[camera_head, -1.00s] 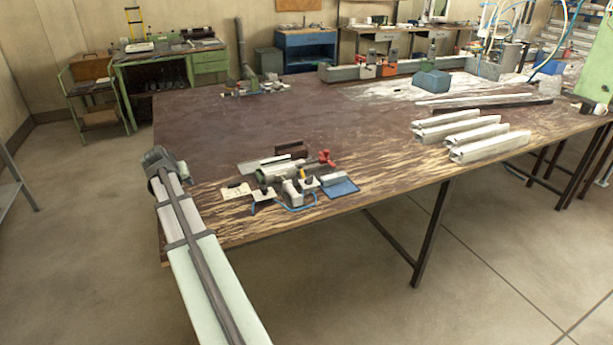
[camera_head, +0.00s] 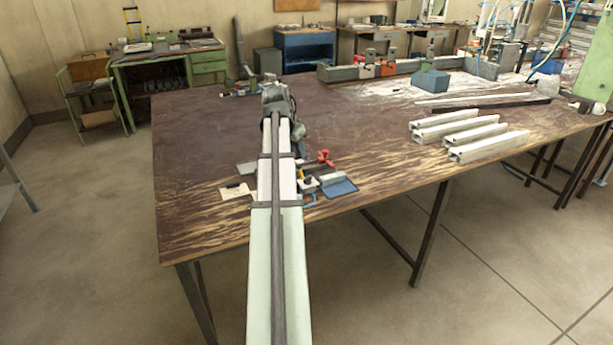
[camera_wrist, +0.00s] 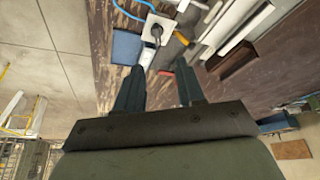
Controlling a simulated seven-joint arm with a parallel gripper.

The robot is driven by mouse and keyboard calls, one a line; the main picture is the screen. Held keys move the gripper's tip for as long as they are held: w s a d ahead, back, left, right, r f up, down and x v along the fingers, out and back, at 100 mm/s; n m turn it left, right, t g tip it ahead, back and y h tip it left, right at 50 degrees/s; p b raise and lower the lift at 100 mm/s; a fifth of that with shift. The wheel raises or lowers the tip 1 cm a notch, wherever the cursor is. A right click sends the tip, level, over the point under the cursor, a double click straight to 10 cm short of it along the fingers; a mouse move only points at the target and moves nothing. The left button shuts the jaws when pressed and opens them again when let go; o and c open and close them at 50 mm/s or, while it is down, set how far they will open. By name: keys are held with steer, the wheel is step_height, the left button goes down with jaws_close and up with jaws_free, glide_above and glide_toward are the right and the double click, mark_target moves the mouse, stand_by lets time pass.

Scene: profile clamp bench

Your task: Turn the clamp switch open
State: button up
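In the wrist view a white plate (camera_wrist: 158,22) carries a dark round part with a pale lever-like piece (camera_wrist: 147,55) pointing toward my gripper; this looks like the clamp switch, but its setting is unclear. My gripper (camera_wrist: 159,72) has its two dark fingers apart, with the lever-like piece showing beyond the gap and apparently not touched. In the head view my arm covers much of the clamp fixture, and my gripper is hidden. The fixture's red handle (camera_head: 323,158) and blue plate (camera_head: 341,188) show to the right of my arm.
Several pale profiles (camera_head: 470,137) lie on the right of the wooden table (camera_head: 205,150). A blue box (camera_head: 431,83) stands farther back. A paper note (camera_head: 235,191) lies left of my arm. The table's left part is clear.

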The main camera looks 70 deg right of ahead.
mark_target(308, 178)
steer(key=x, duration=1.3)
steer(key=shift+s+d+f, duration=0.15)
steer(key=shift+s+f, duration=0.15)
steer(key=shift+s, duration=0.05)
steer(key=shift+c, duration=0.2)
jaws_close()
